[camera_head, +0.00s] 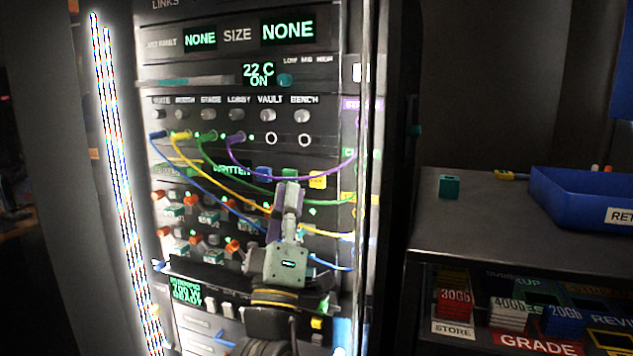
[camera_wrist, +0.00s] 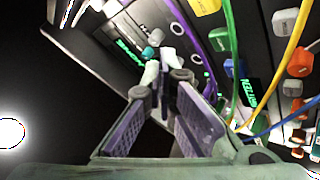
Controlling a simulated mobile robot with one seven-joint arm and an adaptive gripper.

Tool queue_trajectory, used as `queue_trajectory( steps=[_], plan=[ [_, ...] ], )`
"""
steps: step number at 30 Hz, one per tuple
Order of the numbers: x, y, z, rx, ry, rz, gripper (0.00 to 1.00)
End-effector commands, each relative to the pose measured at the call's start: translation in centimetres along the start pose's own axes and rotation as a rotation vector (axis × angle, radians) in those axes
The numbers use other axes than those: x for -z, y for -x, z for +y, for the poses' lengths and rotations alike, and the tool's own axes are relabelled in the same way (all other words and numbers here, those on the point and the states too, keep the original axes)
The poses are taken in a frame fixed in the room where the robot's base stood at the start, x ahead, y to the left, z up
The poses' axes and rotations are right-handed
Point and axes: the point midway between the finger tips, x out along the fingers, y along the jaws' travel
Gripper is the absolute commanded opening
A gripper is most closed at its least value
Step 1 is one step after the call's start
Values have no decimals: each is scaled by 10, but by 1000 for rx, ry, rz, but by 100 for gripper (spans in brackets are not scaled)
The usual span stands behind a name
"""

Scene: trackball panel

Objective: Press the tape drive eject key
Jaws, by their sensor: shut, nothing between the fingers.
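The rack panel (camera_head: 215,75) fills the middle of the head view, with a lit green display reading WRITTEN (camera_head: 231,169). Beside that display are a blue key (camera_head: 263,174) and a yellow key (camera_head: 317,180). Their labels are too small to read, so I cannot tell which is the eject key. My gripper (camera_head: 288,188) is in front of the panel between these two keys and hides what lies behind it. In the wrist view my gripper (camera_wrist: 161,68) has its fingertips together and empty. The WRITTEN display (camera_wrist: 246,92) and a blue key (camera_wrist: 235,69) show right of the fingers.
Blue, yellow, green and purple cables (camera_head: 260,176) hang across the panel around my gripper. Rows of knobs (camera_head: 236,114) sit above. A bright light strip (camera_head: 128,190) stands at left. A side shelf (camera_head: 470,222) holds a blue tray (camera_head: 575,205) and a teal block (camera_head: 449,187).

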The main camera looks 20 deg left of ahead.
Motion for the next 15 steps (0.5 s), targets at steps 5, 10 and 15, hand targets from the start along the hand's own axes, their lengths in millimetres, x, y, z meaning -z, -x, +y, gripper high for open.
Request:
queue_trajectory(
  steps=[5, 10, 15],
  plan=[
    [-14, -19, -14, 1, 0, -1, 0],
    [-23, -31, -22, -1, 1, 0, 0],
    [-28, -37, -27, -1, 0, -1, 0]
  ],
)
